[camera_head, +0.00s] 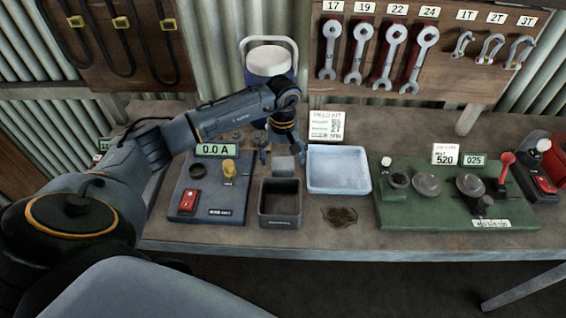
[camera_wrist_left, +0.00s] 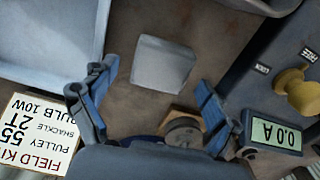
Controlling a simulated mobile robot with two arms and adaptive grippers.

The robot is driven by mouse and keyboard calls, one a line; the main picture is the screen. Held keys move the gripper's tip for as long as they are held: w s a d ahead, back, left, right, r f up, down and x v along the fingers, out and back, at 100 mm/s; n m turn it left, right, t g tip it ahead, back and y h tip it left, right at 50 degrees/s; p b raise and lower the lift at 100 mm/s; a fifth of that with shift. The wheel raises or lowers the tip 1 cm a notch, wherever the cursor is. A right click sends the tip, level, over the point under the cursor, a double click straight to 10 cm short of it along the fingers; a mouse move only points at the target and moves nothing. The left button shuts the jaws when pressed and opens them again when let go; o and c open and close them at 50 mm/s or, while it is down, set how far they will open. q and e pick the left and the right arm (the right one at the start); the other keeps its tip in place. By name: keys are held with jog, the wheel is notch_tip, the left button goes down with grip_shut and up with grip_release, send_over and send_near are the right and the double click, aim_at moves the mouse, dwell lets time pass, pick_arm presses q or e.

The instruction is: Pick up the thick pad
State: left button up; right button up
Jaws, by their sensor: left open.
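The thick pad appears to be a small grey square block (camera_head: 284,166) on the table, behind a dark open bin. In the left wrist view the block (camera_wrist_left: 163,64) lies just beyond and between the fingertips, apart from both. My left gripper (camera_head: 282,150) is open and empty, reaching down behind and above the block. Its two blue fingers (camera_wrist_left: 157,76) are spread wider than the block in the left wrist view. My right gripper is out of view.
The dark bin (camera_head: 281,218) stands in front of the block. A pale tray (camera_head: 339,188) is to its right. A meter box (camera_head: 225,205) with a yellow knob is to its left. A card (camera_head: 327,126) stands behind. A green panel (camera_head: 450,213) is farther right.

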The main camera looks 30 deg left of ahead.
aim_at(283, 162)
pick_arm(q)
jog(key=c, duration=1.1)
jog(key=shift+c, duration=0.2)
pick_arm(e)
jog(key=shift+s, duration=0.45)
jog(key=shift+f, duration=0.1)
pick_arm(q)
jog(key=shift+w+r+b, duration=0.1)
jog(key=shift+r+b, duration=0.3)
jog(key=shift+b, duration=0.1)
jog(key=r, duration=0.1)
jog(key=r+b, duration=0.1)
jog(key=shift+s+d+r+b, duration=0.1)
jog(key=shift+s+r+b, duration=0.15)
jog(key=shift+r+b, duration=0.15)
jog(key=s+d+r+b, duration=0.4)
jog(key=s+d+r, duration=0.2)
jog(key=s+r, duration=0.3)
jog(key=s, duration=0.3)
jog(key=shift+r, duration=0.2)
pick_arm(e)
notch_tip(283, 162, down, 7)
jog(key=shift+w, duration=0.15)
